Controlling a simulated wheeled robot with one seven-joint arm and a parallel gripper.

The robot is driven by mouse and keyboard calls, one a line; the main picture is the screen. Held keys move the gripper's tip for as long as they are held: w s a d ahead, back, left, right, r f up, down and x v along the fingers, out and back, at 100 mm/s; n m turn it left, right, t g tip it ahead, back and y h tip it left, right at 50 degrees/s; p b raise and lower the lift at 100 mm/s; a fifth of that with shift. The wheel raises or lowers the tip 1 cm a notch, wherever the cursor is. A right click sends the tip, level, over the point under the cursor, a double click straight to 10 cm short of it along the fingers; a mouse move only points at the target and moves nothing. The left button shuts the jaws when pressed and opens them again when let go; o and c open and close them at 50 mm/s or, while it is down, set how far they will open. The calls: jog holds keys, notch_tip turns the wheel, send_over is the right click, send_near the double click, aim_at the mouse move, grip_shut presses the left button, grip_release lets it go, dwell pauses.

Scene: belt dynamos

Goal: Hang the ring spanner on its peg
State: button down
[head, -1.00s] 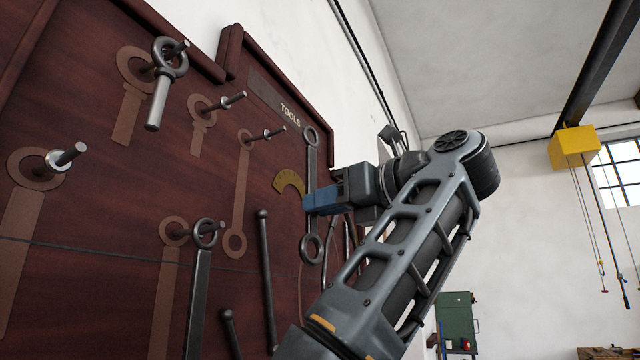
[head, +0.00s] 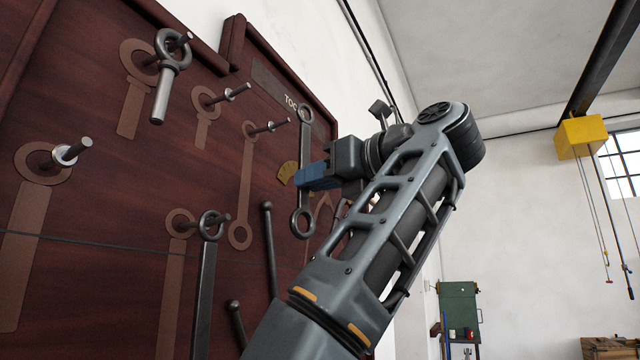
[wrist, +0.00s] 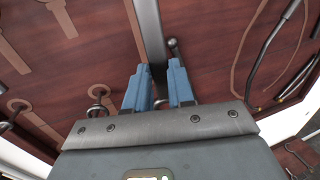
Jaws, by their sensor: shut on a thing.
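The ring spanner (head: 304,140), a grey bar with a ring at each end, stands nearly upright in front of the dark red tool board (head: 105,205). My gripper (head: 304,177) is shut on its shaft, between the two rings. A bare peg (head: 272,127) sticks out at the top of a painted double-ring outline (head: 244,190). The spanner's upper ring is right of this peg and slightly higher in the picture, apart from it.
An eyebolt-like tool (head: 165,80) hangs at upper left, and a long ring-ended tool (head: 204,280) hangs lower down. Bare pegs (head: 228,95) and (head: 72,152) jut out nearby.

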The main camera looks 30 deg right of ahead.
jog(key=w+a, duration=0.3)
jog(key=w, duration=0.2)
jog(key=shift+a+f, duration=0.35)
jog(key=shift+f, duration=0.1)
dwell(0.4)
jog(key=shift+f, duration=0.1)
dwell(0.5)
jog(key=c, duration=0.9)
grip_release()
